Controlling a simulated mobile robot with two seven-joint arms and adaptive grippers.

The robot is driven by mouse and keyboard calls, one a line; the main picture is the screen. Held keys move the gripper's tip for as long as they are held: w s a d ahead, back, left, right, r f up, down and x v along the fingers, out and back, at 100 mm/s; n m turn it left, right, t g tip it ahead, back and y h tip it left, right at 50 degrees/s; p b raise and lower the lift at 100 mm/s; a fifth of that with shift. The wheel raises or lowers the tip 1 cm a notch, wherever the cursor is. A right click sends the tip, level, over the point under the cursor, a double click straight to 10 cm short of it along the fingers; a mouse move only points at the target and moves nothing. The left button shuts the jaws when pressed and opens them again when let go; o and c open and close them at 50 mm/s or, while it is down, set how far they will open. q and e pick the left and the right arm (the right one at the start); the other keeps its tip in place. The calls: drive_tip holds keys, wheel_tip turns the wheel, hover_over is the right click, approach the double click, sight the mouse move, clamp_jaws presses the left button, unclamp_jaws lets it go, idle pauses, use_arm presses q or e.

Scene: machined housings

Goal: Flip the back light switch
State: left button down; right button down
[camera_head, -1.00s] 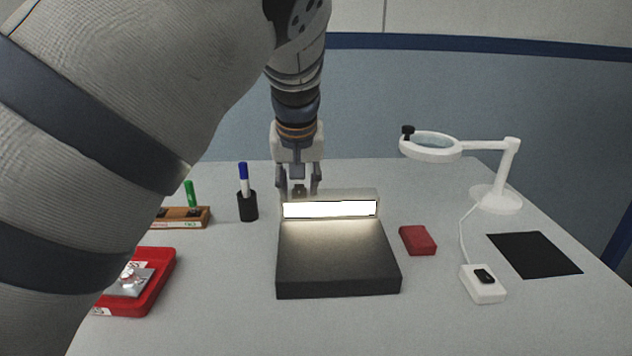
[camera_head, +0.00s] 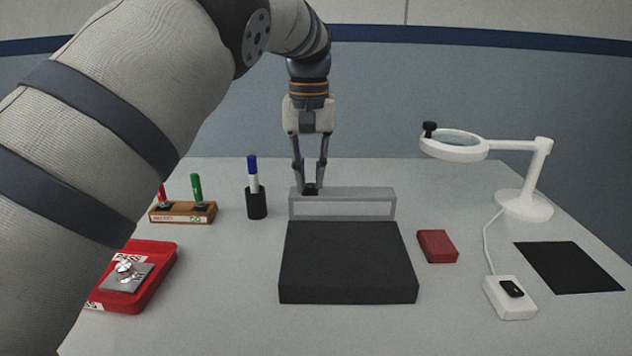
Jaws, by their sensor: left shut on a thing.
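The back light is a grey frame (camera_head: 388,193) standing at the rear edge of a black block (camera_head: 347,262). Its panel (camera_head: 342,208) is dark and unlit. A small dark switch (camera_head: 311,190) sits at the top left of the frame, partly hidden by the fingers. My left gripper (camera_head: 311,184) points down from above with its fingertips around the switch, shut on it. My right gripper is not in view.
A red tray (camera_head: 163,270) with a metal housing (camera_head: 126,276) lies at left. Behind it are a wooden marker stand (camera_head: 182,213) and a black cup (camera_head: 256,204). At right are a red block (camera_head: 437,246), magnifier lamp (camera_head: 524,206), white switch box (camera_head: 510,304) and black mat (camera_head: 568,267).

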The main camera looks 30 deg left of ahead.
sight(310, 186)
use_arm(q)
drive_tip(key=shift+f+g, duration=0.15)
drive_tip(key=shift+g, duration=0.15)
drive_tip(key=c, duration=1.5)
unclamp_jaws()
wheel_tip(310, 186, up, 8)
drive_tip(key=shift+w+a+f, duration=0.15)
drive_tip(key=shift+f, duration=0.05)
